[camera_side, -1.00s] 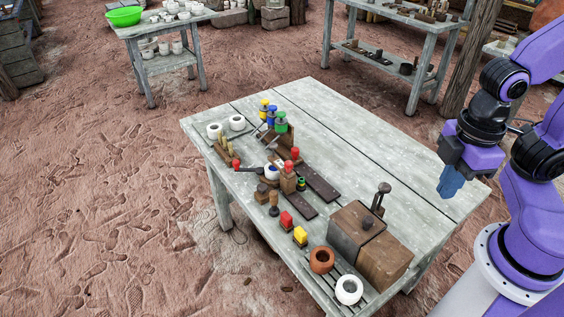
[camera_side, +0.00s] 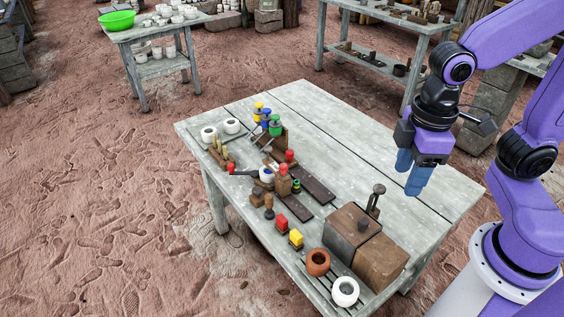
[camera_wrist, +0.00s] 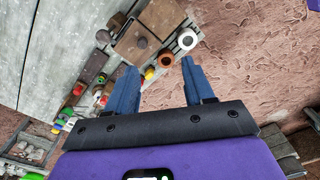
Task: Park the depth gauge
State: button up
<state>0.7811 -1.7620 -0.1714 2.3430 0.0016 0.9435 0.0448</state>
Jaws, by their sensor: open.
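My gripper (camera_side: 413,187) is open and empty, held above the right part of the grey work table, apart from everything on it. In the wrist view its two blue fingers (camera_wrist: 157,75) stand wide apart. I cannot tell for sure which object is the depth gauge. A dark bar with a red end (camera_side: 240,171) lies by a white cup with blue inside (camera_side: 266,174). Beside it stand a wooden block with a red knob (camera_side: 284,181) and a small green and black piece (camera_side: 296,185). Two dark wooden strips (camera_side: 317,189) lie flat behind.
A brown box (camera_side: 352,228) with a dark upright post (camera_side: 376,200) stands at the front right. Red (camera_side: 282,222) and yellow (camera_side: 296,238) blocks are nearby. The table's back right is clear.

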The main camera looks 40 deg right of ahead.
jog(key=w+a+m, duration=0.3)
jog(key=w+a, duration=0.1)
jog(key=w, duration=0.5)
jog(key=m, duration=0.8)
send_over(283, 165)
notch_tip(283, 165, down, 3)
notch_tip(283, 165, down, 17)
jog(key=shift+s+f, duration=0.1)
